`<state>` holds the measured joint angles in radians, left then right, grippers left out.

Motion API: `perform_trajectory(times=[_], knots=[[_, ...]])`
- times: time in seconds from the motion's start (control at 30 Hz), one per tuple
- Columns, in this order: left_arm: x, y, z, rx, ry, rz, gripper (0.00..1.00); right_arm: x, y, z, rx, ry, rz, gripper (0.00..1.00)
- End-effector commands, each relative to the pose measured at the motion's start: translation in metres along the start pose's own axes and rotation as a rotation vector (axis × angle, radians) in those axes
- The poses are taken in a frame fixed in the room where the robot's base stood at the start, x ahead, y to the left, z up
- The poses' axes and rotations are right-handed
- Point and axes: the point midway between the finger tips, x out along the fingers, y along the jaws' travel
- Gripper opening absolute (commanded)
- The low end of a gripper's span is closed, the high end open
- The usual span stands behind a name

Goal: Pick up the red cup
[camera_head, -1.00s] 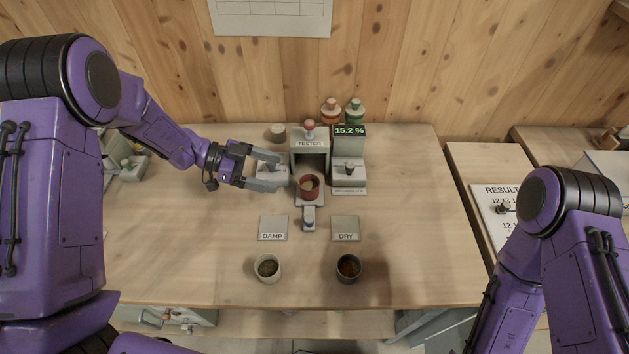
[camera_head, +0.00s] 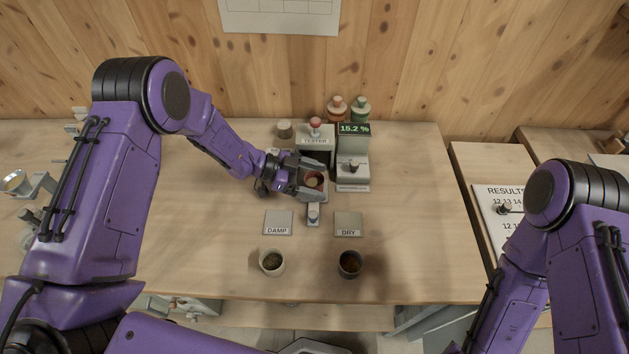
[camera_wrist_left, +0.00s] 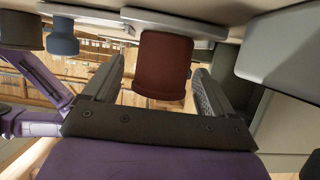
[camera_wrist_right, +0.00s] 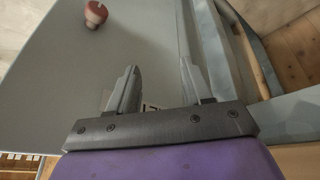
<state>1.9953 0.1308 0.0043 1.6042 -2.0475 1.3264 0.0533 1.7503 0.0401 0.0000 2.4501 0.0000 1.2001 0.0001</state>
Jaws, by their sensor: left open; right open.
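The red cup (camera_head: 313,180) stands upright on the tester's tray, in front of the tester (camera_head: 315,145). My left gripper (camera_head: 316,179) comes in from the left with its fingers on either side of the cup. In the left wrist view the red cup (camera_wrist_left: 163,65) sits between the two open fingers (camera_wrist_left: 155,82), with a gap visible on each side. My right gripper (camera_wrist_right: 158,88) is open and empty in the right wrist view; the head view does not show it.
A display reading 15.2 % (camera_head: 354,129) stands right of the tester. DAMP (camera_head: 278,223) and DRY (camera_head: 348,224) plates lie in front, with a pale cup (camera_head: 272,262) and a dark cup (camera_head: 349,263) nearer. A results sheet (camera_head: 497,207) lies at right.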

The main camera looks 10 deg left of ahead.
Motion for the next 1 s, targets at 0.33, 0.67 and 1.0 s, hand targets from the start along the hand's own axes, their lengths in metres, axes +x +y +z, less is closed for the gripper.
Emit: perform_trajectory(times=[0.33, 0.67, 1.0], knots=[[0.000, 0.000, 0.000, 0.000, 0.000, 0.000, 0.28, 0.001, 0.000, 0.001, 0.000, 0.000, 0.000, 0.50], [-0.003, -0.001, -0.006, 0.002, 0.001, 0.000, 0.28, 0.002, 0.000, 0.001, 0.000, 0.000, 0.000, 0.50], [-0.021, 0.039, -0.075, 0.006, 0.000, 0.000, 0.28, 0.020, -0.002, 0.008, 0.000, 0.000, 0.000, 0.50]])
